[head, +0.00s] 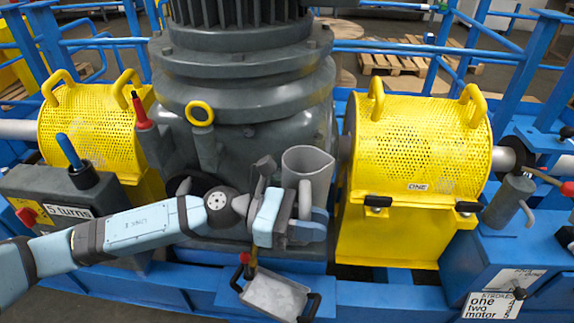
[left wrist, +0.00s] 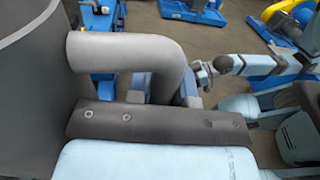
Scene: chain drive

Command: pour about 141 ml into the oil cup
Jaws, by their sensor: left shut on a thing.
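A grey jug (head: 307,170) stands upright in front of the grey gearbox housing, its open mouth facing up. My left gripper (head: 285,220) is shut on the jug's handle, low on the jug's side. In the left wrist view the jug's wall (left wrist: 28,85) fills the left edge, and its curved handle (left wrist: 125,53) runs down behind my dark finger pad (left wrist: 160,130). The liquid inside the jug cannot be seen. I cannot tell for sure which part is the oil cup. My right gripper is not in view.
The large grey motor and gearbox (head: 240,75) stand behind the jug. Yellow perforated guards flank it, one on the left (head: 90,125) and one on the right (head: 420,140). A grey tray (head: 275,296) sits below my gripper. A grey cylindrical pot (head: 508,200) stands at right.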

